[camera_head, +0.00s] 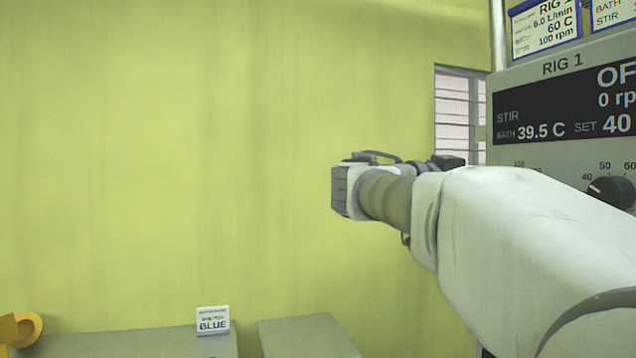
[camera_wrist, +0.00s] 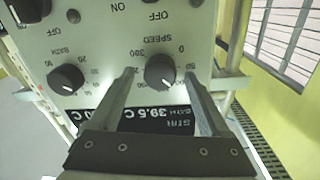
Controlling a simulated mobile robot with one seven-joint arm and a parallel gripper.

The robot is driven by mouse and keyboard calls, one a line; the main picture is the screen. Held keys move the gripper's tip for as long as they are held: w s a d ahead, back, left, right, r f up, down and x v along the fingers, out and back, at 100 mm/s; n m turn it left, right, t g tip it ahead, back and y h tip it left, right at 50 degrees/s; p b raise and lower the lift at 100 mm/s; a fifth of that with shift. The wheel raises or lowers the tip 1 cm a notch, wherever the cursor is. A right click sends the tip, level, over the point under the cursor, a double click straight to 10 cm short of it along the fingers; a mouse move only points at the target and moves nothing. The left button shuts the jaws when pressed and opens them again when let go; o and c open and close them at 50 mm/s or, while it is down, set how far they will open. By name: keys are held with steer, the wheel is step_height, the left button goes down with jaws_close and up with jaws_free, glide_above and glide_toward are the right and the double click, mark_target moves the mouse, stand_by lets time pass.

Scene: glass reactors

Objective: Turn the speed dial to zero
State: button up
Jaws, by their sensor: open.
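The speed dial (camera_wrist: 160,72) is a round dark knob with a pale pointer mark, on the rig's front panel in the wrist view. The panel shows upside down there, with the word SPEED and scale numbers around the knob. My gripper (camera_wrist: 160,78) is open, with one finger on each side of the knob in the picture. I cannot tell whether the fingers touch it. In the head view my arm hides the speed dial. The rig's display (camera_head: 565,105) shows STIR, OFF and 0 rpm, cut off at the right.
The bath dial (camera_wrist: 66,78) sits beside the speed dial and also shows in the head view (camera_head: 610,190). Switches marked ON and OFF are on the panel. A label card (camera_head: 545,28) is above the display.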

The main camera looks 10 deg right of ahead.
jaws_close()
stand_by(0.4)
steer(key=shift+n, duration=0.3)
steer(key=shift+w+f+n+t+h+p, duration=0.1)
steer(key=shift+n+t+h+p, duration=0.05)
steer(key=shift+n, duration=4.25)
steer(key=shift+f+n+t+h+p, duration=0.1)
steer(key=shift+n+t+h+p, duration=0.05)
steer(key=shift+n, duration=4.25)
